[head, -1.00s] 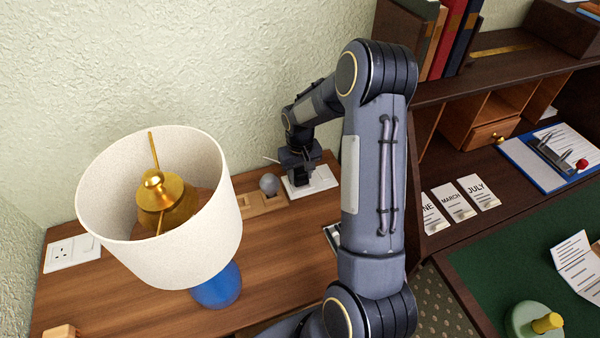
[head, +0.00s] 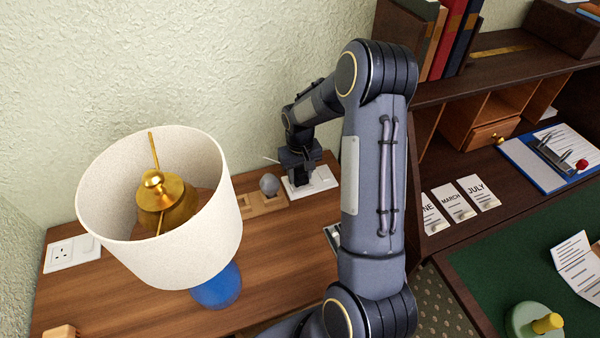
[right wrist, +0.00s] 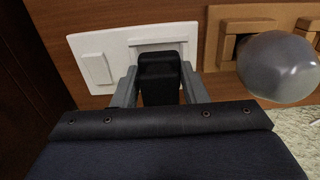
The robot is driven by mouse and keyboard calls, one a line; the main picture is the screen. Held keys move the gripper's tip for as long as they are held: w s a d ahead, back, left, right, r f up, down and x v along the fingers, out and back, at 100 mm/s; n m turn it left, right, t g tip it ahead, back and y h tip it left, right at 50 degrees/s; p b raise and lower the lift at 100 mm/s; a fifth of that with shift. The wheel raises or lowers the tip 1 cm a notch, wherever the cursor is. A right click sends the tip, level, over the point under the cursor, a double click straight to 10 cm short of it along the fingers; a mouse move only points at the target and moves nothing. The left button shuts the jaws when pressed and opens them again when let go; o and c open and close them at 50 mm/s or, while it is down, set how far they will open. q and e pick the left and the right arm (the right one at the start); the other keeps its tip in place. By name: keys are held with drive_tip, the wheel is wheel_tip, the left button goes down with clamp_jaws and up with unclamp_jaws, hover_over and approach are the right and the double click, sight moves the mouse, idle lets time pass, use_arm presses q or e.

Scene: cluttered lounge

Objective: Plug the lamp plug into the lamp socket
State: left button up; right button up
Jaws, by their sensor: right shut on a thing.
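My right gripper (head: 301,178) points down at a white socket plate (head: 324,178) on the back of the wooden desk, near the wall. In the right wrist view its two grey fingers are shut on a black plug (right wrist: 160,77), one on each side. The plug is in front of the right part of the white socket plate (right wrist: 117,66); a flat switch shows on the left part. The plug's pins are hidden, so I cannot tell if they are in the socket. My left gripper is not in view.
A lamp with a cream shade (head: 200,240) and blue base (head: 218,288) stands at the left. Another white socket (head: 72,253) lies left of it. A wooden holder (head: 262,203) with a grey ball (head: 269,184) sits beside the gripper. Dark shelves (head: 445,95) stand at the right.

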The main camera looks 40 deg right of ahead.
sight(300, 169)
drive_tip(key=shift+f+b, duration=0.9)
drive_tip(key=shift+f, duration=0.5)
idle(0.5)
drive_tip(key=shift+r, duration=0.1)
wheel_tip(300, 169, up, 8)
drive_tip(key=p, duration=0.9)
drive_tip(key=shift+s+a+r, duration=0.1)
drive_tip(key=shift+s+a, duration=0.05)
drive_tip(key=shift+d+f+b, duration=0.2)
drive_tip(key=shift+f+b, duration=1.6)
drive_tip(key=shift+f, duration=1.1)
drive_tip(key=shift+b, duration=0.35)
drive_tip(key=shift+f+b, duration=0.4)
drive_tip(key=shift+f, duration=0.1)
